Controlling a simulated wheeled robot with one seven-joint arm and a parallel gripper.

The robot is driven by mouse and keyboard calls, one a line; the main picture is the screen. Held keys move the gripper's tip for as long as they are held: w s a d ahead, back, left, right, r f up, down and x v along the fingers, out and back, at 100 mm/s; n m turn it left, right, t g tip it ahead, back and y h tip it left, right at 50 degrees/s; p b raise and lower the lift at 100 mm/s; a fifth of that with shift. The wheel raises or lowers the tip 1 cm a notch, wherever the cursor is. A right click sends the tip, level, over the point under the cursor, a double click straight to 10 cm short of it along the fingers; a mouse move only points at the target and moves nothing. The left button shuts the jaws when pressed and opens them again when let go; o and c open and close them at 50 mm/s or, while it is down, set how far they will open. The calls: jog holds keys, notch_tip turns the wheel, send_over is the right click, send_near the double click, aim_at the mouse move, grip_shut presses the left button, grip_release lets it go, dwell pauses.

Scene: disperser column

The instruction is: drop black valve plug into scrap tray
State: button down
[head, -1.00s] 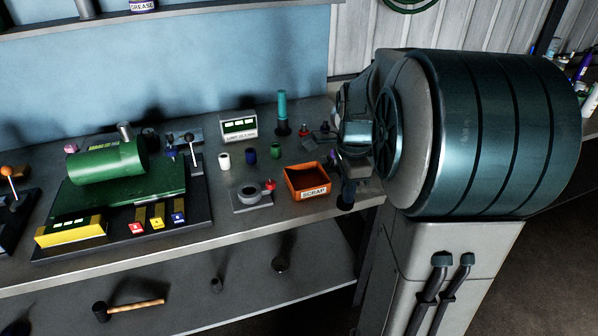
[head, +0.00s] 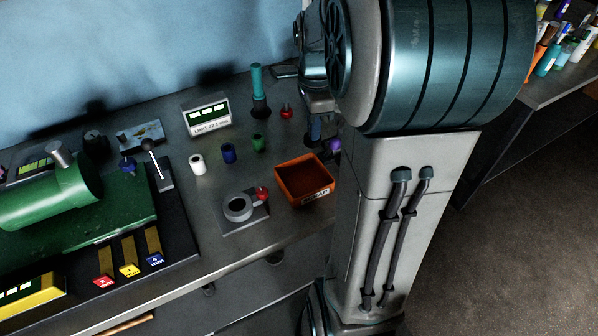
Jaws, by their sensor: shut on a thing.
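The scrap tray (head: 291,200) is an open orange box with a white label on its front wall. It sits on the bench just left of my arm, and its dark inside looks empty. Grey and teal links of my arm come down behind the tray's right side. I cannot make out a black valve plug in my gripper or in the tray.
A grey block with a ring (head: 238,208) and a red knob stands left of the tray. White (head: 197,164), blue (head: 228,153) and green (head: 258,143) plugs stand behind it. A teal-topped post (head: 257,85) and a display box (head: 206,116) stand further back.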

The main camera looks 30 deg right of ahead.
aim_at(312, 144)
jog(key=shift+s+a+f+b, duration=0.1)
jog(key=shift+a+f+b, duration=0.05)
jog(key=shift+f+b, duration=2.4)
jog(key=shift+f+p, duration=0.35)
jog(key=shift+p, duration=0.1)
jog(key=c, duration=1.3)
grip_release()
jog(key=shift+r, duration=0.1)
notch_tip(312, 144, up, 14)
jog(key=shift+f, duration=0.15)
jog(key=s+a+f+n+t, duration=0.3)
jog(key=s+a+f+n, duration=0.8)
jog(key=n, duration=0.9)
jog(key=shift+s+a+f+n, duration=0.3)
jog(key=shift+s+a+f, duration=0.1)
jog(key=shift+s+a, duration=0.3)
